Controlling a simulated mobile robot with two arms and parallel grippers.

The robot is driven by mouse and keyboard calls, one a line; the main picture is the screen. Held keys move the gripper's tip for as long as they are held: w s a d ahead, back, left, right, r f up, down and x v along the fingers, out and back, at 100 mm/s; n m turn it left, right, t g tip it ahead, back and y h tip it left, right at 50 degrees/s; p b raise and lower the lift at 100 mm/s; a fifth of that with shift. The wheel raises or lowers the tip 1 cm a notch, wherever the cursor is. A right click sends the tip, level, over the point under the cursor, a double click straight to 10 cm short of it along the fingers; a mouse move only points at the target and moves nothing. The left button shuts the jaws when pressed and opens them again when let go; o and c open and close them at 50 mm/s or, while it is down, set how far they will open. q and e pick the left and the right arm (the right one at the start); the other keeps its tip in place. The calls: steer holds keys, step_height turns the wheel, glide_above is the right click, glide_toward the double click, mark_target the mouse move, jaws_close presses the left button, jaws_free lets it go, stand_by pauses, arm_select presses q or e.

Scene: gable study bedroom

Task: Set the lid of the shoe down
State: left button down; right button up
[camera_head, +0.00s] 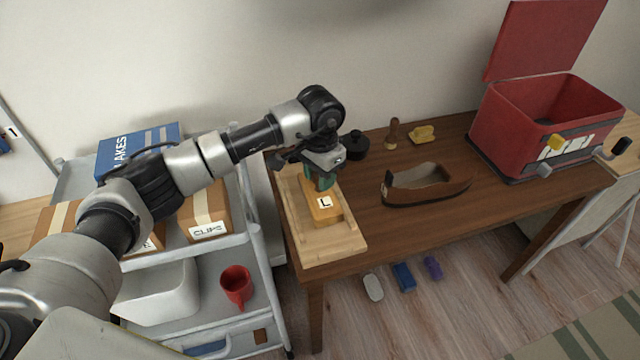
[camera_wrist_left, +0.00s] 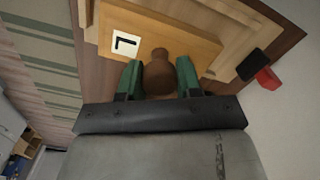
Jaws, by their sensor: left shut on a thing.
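The lid (camera_head: 325,212) is an orange-yellow wooden block with a white "L" label and a brown knob. My left gripper (camera_head: 321,180) is shut on the knob from above; its green fingers stand either side of it. In the left wrist view the knob sits between the fingertips (camera_wrist_left: 158,75) and the lid (camera_wrist_left: 190,44) spreads beyond them. The lid is over the pale wooden tray (camera_head: 345,247) at the table's left end; I cannot tell whether it touches. A brown, hollow, shoe-like thing (camera_head: 428,195) stands open to the right. My right gripper is not in view.
A black round thing (camera_head: 355,145), a brown knobbed stamp (camera_head: 393,133) and a yellow block (camera_head: 423,134) stand at the back. An open red box (camera_head: 490,118) is at the right. The table's front middle is clear.

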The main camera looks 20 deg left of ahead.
arm_select(q)
step_height(320, 180, down, 4)
steer(key=shift+r, duration=0.2)
steer(key=shift+w, duration=0.1)
steer(key=shift+f, duration=0.2)
steer(key=c, duration=0.8)
jaws_free()
steer(key=shift+o, duration=0.2)
steer(key=shift+r, duration=0.1)
